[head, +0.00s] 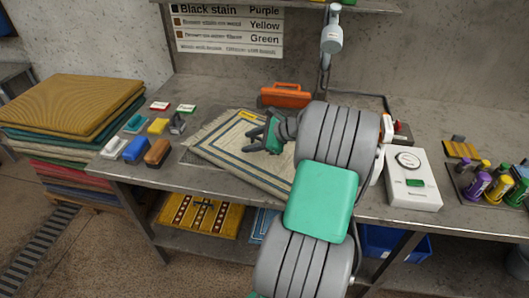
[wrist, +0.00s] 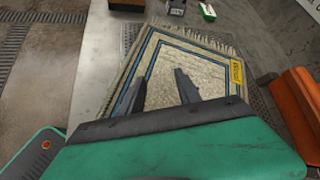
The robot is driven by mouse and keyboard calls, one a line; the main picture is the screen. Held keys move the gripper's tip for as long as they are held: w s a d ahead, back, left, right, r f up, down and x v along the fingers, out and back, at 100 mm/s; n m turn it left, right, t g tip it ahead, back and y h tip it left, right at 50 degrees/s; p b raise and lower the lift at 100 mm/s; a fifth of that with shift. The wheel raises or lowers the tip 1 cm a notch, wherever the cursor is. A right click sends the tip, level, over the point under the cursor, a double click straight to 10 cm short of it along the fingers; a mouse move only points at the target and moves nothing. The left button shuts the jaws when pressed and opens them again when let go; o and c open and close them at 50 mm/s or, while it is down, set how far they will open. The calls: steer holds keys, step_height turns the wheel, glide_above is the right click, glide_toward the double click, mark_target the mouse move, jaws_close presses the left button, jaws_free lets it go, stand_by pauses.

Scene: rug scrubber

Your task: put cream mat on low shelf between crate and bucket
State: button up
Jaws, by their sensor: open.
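The cream mat (head: 228,152) lies flat on the workbench, with dark blue border lines, fringed ends and a yellow tag. It fills the middle of the wrist view (wrist: 165,62). My gripper (head: 272,140) is over the mat's right part in the head view. Its two dark fingers are apart and empty in the wrist view (wrist: 160,86); I cannot tell if they touch the mat. The low shelf (head: 185,240) under the bench holds a yellow patterned mat (head: 200,214) and a blue one (head: 262,226). A blue container (head: 395,243) is under the right side. My arm hides the shelf's middle.
An orange toolbox (head: 286,95) stands behind the mat. Brushes and small blocks (head: 136,148) are to its left. A white box with a dial (head: 412,178) and several bottles (head: 480,185) are to the right. Stacked rugs (head: 75,105) stand left of the bench.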

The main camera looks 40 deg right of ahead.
steer(key=s+d+m+t, duration=0.1)
steer(key=d+m, duration=0.1)
steer(key=d, duration=0.1)
steer(key=s+d+f+m+t, duration=0.1)
steer(key=s+d+m, duration=0.1)
steer(key=s+d+m+t, duration=0.1)
steer(key=s+d+m, duration=0.1)
steer(key=d, duration=0.1)
steer(key=shift+d+f+m, duration=0.15)
steer(key=shift+d+m, duration=0.2)
steer(key=shift+m, duration=0.05)
steer(key=x, duration=0.7)
steer(key=shift+w+a+f, duration=0.1)
steer(key=shift+w+f, duration=0.1)
steer(key=shift+w, duration=0.1)
steer(key=shift+c, duration=0.2)
jaws_close()
